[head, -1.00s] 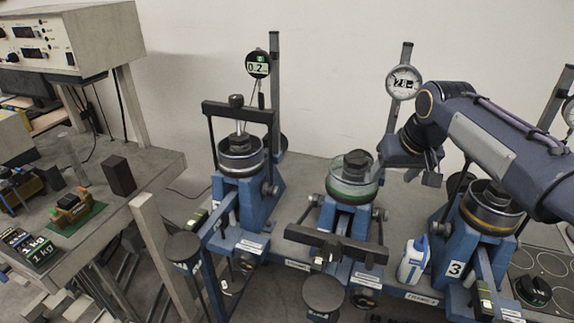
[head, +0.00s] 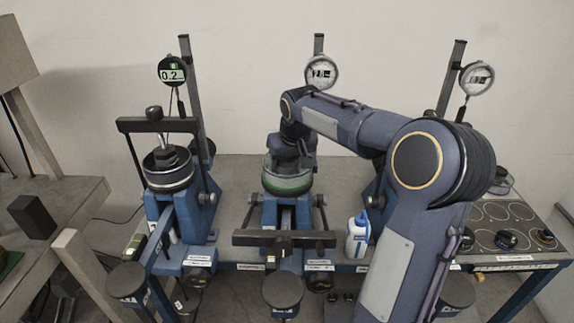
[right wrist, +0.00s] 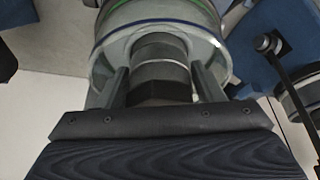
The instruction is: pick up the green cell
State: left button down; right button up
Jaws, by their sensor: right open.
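The green cell (head: 288,185) is a clear round pot with a green band, upright on the middle blue lever frame (head: 287,215). In the right wrist view, the cell's clear wall and rim (right wrist: 105,55) show around a dark and grey knob (right wrist: 160,65) at its centre. My right gripper (right wrist: 163,85) is open, with one finger on each side of the knob; I cannot tell whether they touch it. In the head view, my right gripper (head: 291,160) is at the top of the cell, partly hidden by its own wrist. My left gripper is out of view.
A lever frame with a dark cell (head: 168,170) stands left, its black crossbar above. A dial gauge (head: 321,73) stands behind the middle frame. A white and blue bottle (head: 357,236) stands right of it. My right arm hides most of the right frame.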

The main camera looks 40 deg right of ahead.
jog(key=c, duration=1.3)
jog(key=shift+r, duration=0.1)
grip_shut()
